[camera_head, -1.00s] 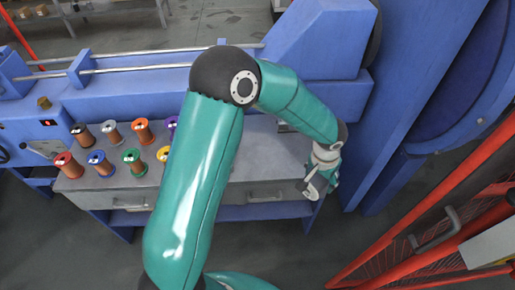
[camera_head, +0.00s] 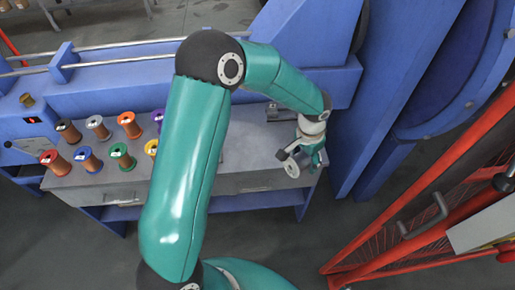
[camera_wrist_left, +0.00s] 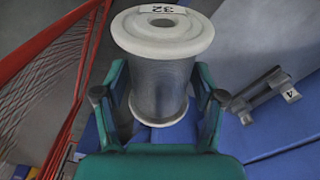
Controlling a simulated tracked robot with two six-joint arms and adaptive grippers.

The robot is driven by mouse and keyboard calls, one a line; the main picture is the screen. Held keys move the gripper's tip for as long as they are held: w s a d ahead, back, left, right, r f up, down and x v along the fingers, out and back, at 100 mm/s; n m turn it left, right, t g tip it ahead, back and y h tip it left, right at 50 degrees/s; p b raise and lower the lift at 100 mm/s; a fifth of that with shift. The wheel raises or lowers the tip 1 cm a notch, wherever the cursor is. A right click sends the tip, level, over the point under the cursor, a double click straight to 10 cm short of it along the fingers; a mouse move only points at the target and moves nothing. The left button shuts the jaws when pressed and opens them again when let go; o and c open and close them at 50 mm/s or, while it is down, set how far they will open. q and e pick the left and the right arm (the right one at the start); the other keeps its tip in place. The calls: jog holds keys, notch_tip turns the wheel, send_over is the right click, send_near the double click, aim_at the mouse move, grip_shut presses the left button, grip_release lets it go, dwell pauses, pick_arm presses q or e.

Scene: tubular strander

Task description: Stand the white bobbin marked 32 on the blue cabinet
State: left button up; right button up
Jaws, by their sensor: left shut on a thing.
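The white bobbin marked 32 (camera_wrist_left: 160,75) is held between the two fingers of my left gripper (camera_wrist_left: 158,100) in the left wrist view. Its upper flange with the number faces the camera, and its grey wound body is between the fingers. In the head view my left gripper (camera_head: 303,158) is over the right end of the grey bench, and the bobbin's pale flange (camera_head: 292,169) shows beside it. I cannot tell for sure which blue body is the cabinet. My right gripper is not in view.
Several coloured bobbins, such as an orange one (camera_head: 129,125), stand on the left of the bench (camera_head: 85,177). A tagged metal part (camera_wrist_left: 262,97) lies on the right in the wrist view. A red mesh guard (camera_head: 420,235) stands at the right. Large blue machine panels rise behind.

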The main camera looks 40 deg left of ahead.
pick_arm(q)
jog(key=w+a+m+g+y+b, duration=0.1)
jog(key=a+m+g+y+b, duration=0.15)
jog(key=a+m, duration=0.5)
notch_tip(320, 180, up, 6)
jog(key=m+t+y+b, duration=1)
jog(key=m+t+b, duration=0.3)
jog(key=m+b, duration=0.6)
send_over(281, 145)
jog(key=b, duration=0.2)
jog(key=n, duration=0.2)
notch_tip(281, 145, down, 19)
jog(key=b, duration=0.4)
jog(key=shift+w+f, duration=0.1)
jog(key=o, duration=1.8)
jog(key=shift+c, duration=0.2)
jog(key=shift+d, duration=0.1)
